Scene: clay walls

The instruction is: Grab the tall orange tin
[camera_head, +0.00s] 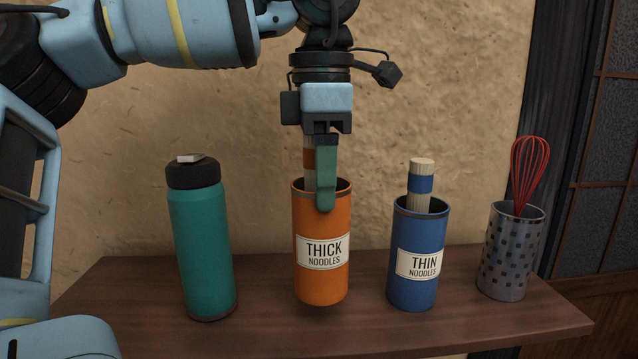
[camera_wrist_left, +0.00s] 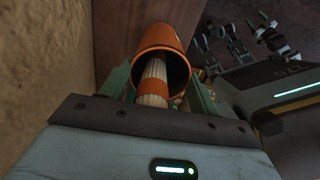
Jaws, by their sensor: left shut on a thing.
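The tall orange tin (camera_head: 322,277), labelled "THICK NOODLES", is in the middle of the head view, upright, with a pale bundle with an orange band (camera_head: 309,160) sticking out of its top. My left gripper (camera_head: 324,196) comes down from above and is shut on the tin's upper wall. One green finger lies over the front of the rim; the other is hidden in the head view. A dark shadow lies under the tin's base, and it seems to hang slightly above the shelf. In the left wrist view the tin (camera_wrist_left: 160,36) is between both green fingers.
On the wooden shelf (camera_head: 260,335), a teal bottle (camera_head: 202,250) stands left of the tin. A blue "THIN NOODLES" tin (camera_head: 414,290) and a metal holder (camera_head: 511,255) with a red whisk (camera_head: 529,170) stand right. A clay wall is close behind.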

